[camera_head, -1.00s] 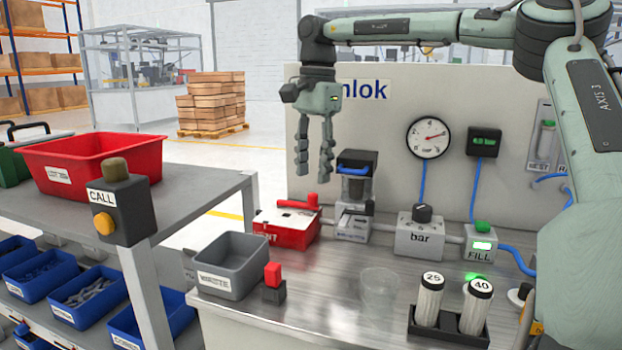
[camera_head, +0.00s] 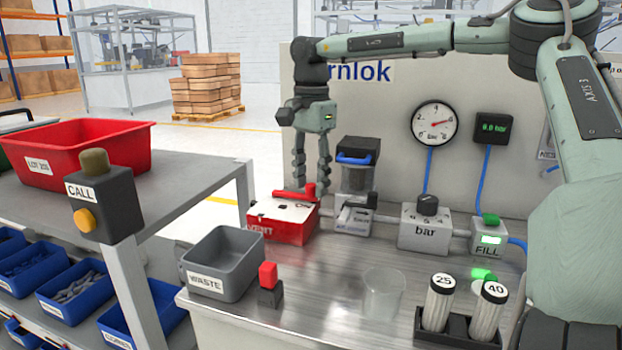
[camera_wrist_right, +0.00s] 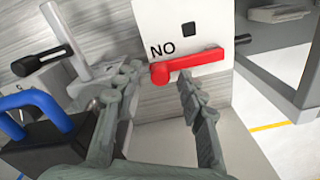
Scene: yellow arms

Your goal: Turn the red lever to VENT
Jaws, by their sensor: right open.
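The red lever (camera_head: 296,193) lies on top of the red valve box (camera_head: 283,223), whose front label reads VENT, partly cut off. In the right wrist view the red lever (camera_wrist_right: 188,67) lies across a white plate marked "NO", its round end near the letters. My right gripper (camera_head: 312,186) hangs fingers down over the box, open and empty. In the right wrist view its two fingers (camera_wrist_right: 160,85) reach toward the lever, one to each side of its left end. I cannot tell whether they touch it. My left gripper is not in view.
A clear-bodied unit with a blue handle (camera_head: 357,152) stands right of the valve box. A grey WASTE bin (camera_head: 224,262) and a red-topped block (camera_head: 270,284) stand in front. A clear cup (camera_head: 383,293) is on the bench (camera_head: 335,270). The bar regulator (camera_head: 424,225) is further right.

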